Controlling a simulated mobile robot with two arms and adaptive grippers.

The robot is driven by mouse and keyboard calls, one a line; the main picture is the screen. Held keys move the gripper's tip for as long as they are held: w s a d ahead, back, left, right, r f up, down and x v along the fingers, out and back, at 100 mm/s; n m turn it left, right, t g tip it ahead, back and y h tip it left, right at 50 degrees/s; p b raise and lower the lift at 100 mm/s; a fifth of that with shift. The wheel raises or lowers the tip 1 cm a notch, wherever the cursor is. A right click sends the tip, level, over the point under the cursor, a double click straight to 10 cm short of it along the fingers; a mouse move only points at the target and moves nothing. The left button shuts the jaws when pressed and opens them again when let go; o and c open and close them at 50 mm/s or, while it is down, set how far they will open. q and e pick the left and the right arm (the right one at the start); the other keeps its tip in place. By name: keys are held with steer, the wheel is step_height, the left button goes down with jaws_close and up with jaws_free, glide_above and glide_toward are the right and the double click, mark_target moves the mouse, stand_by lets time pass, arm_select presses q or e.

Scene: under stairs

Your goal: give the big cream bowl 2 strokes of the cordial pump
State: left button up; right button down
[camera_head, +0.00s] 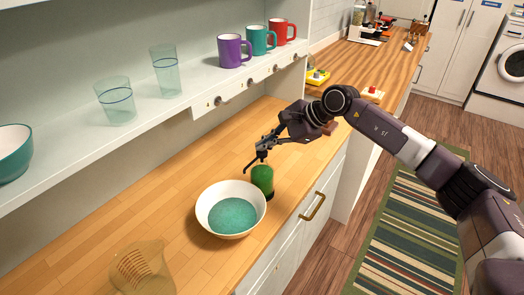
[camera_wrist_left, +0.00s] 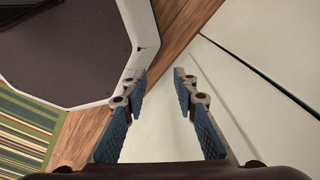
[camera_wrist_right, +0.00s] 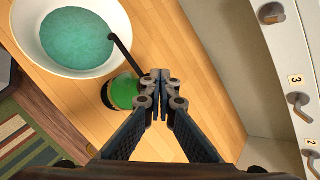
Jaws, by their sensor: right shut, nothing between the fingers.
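The big cream bowl (camera_head: 236,236) stands on the wooden counter with a teal round area inside; it also shows in the right wrist view (camera_wrist_right: 122,20). The cordial pump bottle (camera_head: 263,180), green with a dark base and black pump, stands upright just behind and right of it. In the right wrist view, the bottle's (camera_wrist_right: 121,93) black spout reaches over the bowl's rim. My right gripper (camera_head: 264,148) is shut and empty, directly over the pump head, which its fingers largely hide; I cannot tell whether they touch it. My left gripper (camera_wrist_left: 159,76) is open and empty, away from the counter.
A clear amber jug (camera_head: 142,268) stands at the counter's near left. The shelf above holds a teal bowl (camera_head: 12,152), two glasses and purple, teal and red mugs (camera_head: 234,51). Numbered hooks (camera_head: 218,101) line its edge. Bare counter lies left of the cream bowl.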

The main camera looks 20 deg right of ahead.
steer(key=shift+s+f+b, duration=0.1)
steer(key=shift+f+b, duration=0.35)
steer(key=shift+f, duration=0.25)
steer(key=shift+r, duration=0.1)
stand_by(0.4)
steer(key=shift+r+p, duration=0.6)
steer(key=shift+r, duration=0.8)
steer(key=shift+r, duration=0.2)
steer(key=shift+r+p, duration=1.1)
steer(key=shift+r, duration=1.15)
steer(key=shift+a, duration=0.1)
